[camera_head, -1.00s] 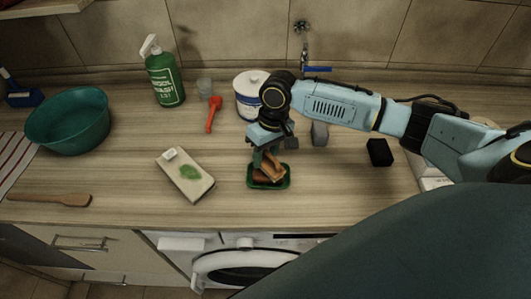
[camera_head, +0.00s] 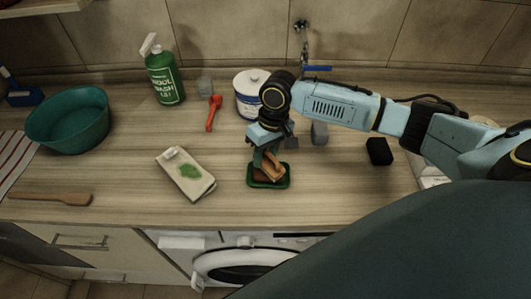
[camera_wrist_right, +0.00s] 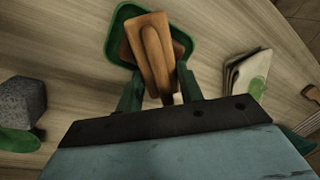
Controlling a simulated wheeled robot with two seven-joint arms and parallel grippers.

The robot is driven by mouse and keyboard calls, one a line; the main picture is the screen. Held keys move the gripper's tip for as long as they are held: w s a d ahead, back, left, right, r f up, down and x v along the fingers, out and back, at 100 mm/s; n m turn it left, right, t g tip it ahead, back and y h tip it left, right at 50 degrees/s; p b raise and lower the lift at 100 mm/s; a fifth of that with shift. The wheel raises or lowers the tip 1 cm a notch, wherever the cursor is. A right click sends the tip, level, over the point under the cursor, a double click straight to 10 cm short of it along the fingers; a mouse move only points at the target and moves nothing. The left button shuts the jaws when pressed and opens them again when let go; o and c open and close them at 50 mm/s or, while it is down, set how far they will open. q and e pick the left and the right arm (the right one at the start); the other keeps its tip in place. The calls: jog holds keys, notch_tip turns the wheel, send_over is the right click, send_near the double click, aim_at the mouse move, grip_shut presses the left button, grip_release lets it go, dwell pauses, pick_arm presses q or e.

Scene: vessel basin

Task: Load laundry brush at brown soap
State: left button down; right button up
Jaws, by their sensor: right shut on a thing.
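The laundry brush (camera_head: 273,164) is a wooden block with a raised handle. It is also in the right wrist view (camera_wrist_right: 150,55), over the brown soap. The brown soap (camera_head: 261,177) lies in a green dish (camera_head: 285,184) and is mostly covered by the brush. In the right wrist view a darker brown edge of soap (camera_wrist_right: 126,50) shows beside the brush. My right gripper (camera_head: 265,161) is shut on the brush, one finger on each side, above the dish. Whether brush and soap touch is hard to tell. My left gripper is not in view.
A teal basin (camera_head: 68,125) is far left. A black block (camera_head: 379,151) lies right. The counter front is close.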

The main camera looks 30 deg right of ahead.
jog(key=shift+s+p, duration=0.1)
jog(key=shift+p, duration=0.45)
dwell(1.6)
notch_tip(320, 180, up, 5)
jog(key=p, duration=0.6)
jog(key=shift+f, duration=0.2)
jog(key=shift+r+p, duration=0.9)
jog(key=shift+r, duration=0.3)
jog(key=a+b, duration=0.1)
jog(key=b, duration=0.3)
jog(key=w+a+f+b, duration=0.1)
jog(key=b, duration=0.3)
jog(key=shift+a+f+m, duration=0.2)
jog(key=shift+a+m, duration=0.1)
jog(key=shift+c, duration=0.5)
jog(key=shift+s+a+f+m+b, duration=0.15)
jog(key=shift+a+b, duration=0.25)
jog(key=shift+b, duration=1.25)
jog(key=shift+s+a+r+m+b, duration=0.1)
jog(key=shift+s+a+b, duration=0.25)
jog(key=shift+b, duration=1.35)
jog(key=shift+s+a+f+m+b, duration=0.15)
jog(key=shift+a+b, duration=0.3)
jog(key=shift+b, duration=1.2)
